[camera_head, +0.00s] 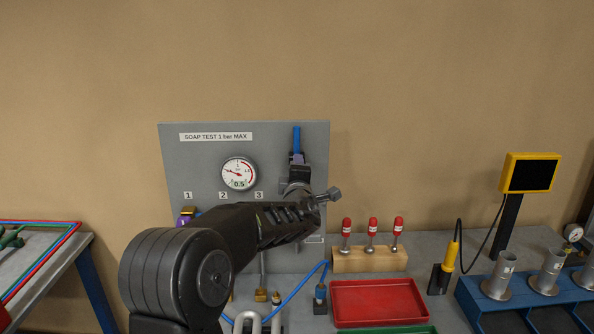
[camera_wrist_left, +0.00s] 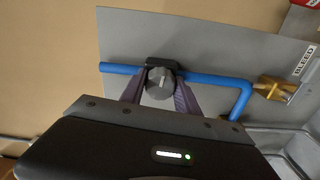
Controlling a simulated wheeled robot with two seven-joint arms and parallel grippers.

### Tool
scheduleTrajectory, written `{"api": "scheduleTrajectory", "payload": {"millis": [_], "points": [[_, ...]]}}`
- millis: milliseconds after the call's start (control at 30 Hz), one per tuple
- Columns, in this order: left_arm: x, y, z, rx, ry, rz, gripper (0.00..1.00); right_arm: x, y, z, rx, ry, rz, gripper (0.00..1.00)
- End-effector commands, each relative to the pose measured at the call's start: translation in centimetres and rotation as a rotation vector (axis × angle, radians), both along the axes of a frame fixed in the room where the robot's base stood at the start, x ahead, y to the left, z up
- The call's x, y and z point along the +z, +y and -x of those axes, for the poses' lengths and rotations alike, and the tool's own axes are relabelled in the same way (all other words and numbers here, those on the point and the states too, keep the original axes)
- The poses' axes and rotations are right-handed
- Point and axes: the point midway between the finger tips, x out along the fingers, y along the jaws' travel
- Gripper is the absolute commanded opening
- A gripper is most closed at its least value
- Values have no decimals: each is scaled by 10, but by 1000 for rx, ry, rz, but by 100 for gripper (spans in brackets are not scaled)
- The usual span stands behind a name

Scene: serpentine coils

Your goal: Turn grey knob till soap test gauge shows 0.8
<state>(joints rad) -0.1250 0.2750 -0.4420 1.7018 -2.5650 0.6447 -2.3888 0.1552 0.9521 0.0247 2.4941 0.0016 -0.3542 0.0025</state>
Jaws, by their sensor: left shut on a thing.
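The soap test gauge (camera_head: 239,173) is a round white dial on an upright grey panel labelled "SOAP TEST 1 bar MAX". A small "0.5" shows low on its face; the thin needle points up and left, its exact reading too small to tell. The grey knob (camera_wrist_left: 160,83) sits on a blue pipe (camera_wrist_left: 212,80) in the left wrist view. My left gripper (camera_wrist_left: 159,92) is shut on the knob, one finger on each side. In the head view the left gripper (camera_head: 298,168) is at the panel's right side, where the knob is mostly hidden. My right gripper is not in view.
A wooden block (camera_head: 370,261) with several red-topped tools stands right of the panel, behind a red tray (camera_head: 378,303). A yellow-framed screen (camera_head: 530,173) and a blue rack (camera_head: 510,308) stand farther right. A brass fitting (camera_wrist_left: 274,88) is beside the pipe.

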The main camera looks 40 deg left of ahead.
Motion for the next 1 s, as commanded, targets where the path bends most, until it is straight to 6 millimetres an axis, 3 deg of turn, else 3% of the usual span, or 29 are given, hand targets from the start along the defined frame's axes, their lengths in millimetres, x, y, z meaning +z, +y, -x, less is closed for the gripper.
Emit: {"api": "scheduleTrajectory", "payload": {"millis": [300, 633, 1000], "points": [[1, -1, 0, -1, 150, -199, 0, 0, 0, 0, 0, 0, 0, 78], [1, 0, 0, 0, 176, -233, 0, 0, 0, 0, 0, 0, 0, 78], [1, -1, 0, -1, 338, -446, 0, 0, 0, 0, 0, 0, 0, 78]]}}
